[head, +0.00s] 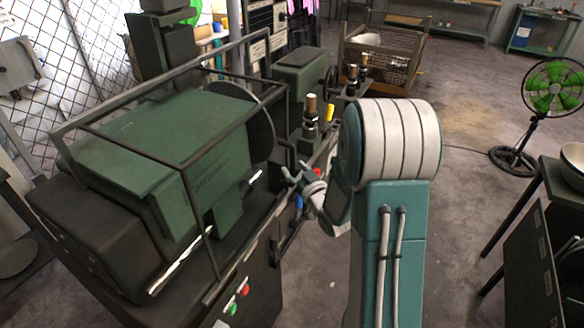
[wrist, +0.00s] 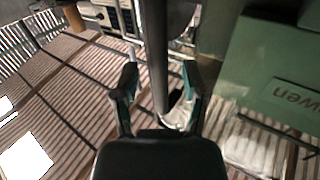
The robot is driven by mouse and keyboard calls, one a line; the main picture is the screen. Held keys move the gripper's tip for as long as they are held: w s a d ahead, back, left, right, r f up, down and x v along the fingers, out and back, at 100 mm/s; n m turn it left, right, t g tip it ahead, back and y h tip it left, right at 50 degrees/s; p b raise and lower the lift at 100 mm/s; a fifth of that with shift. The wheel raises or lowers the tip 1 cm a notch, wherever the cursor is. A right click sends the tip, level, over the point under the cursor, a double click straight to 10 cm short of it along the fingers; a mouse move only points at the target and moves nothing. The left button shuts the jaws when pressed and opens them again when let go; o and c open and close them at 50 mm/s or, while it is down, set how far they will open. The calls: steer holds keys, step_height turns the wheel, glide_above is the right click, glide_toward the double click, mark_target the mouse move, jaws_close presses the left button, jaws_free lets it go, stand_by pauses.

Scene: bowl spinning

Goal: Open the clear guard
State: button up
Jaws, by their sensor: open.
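The clear guard (head: 191,195) is a dark bar frame with see-through sides around the green lathe headstock (head: 150,140) in the head view. It appears lowered over the headstock and chuck. My gripper (head: 294,173) is at the guard's right end, beside a dark curved bar (head: 290,152). In the wrist view my gripper (wrist: 160,76) is open, with a thick dark bar (wrist: 156,40) passing between its two fingers. The fingers stand apart from the bar on both sides. I cannot tell how deep the bar sits between them.
Green and red buttons (head: 240,298) are on the lathe's front. A tailstock (head: 300,75) and brass-topped posts (head: 311,108) stand behind my gripper. A green fan (head: 553,88) and a table with a bowl (head: 573,160) are at right. The floor between is clear.

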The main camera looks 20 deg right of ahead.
steer(key=s, duration=1)
steer(key=shift+s+d, duration=0.25)
steer(key=shift+d, duration=0.1)
steer(key=s+a+r+g+h, duration=0.3)
steer(key=a+r+g+h, duration=0.1)
steer(key=r+g, duration=0.3)
steer(key=s+a+r+g+y, duration=0.1)
steer(key=s+a+r+g, duration=0.1)
steer(key=s+a, duration=0.3)
steer(key=s+a+r+g+y, duration=0.1)
steer(key=s+a, duration=0.4)
steer(key=s, duration=0.6)
steer(key=shift+s+r+m+g+y, duration=0.2)
steer(key=shift+r+m+g+y, duration=0.2)
steer(key=shift+r+g, duration=0.55)
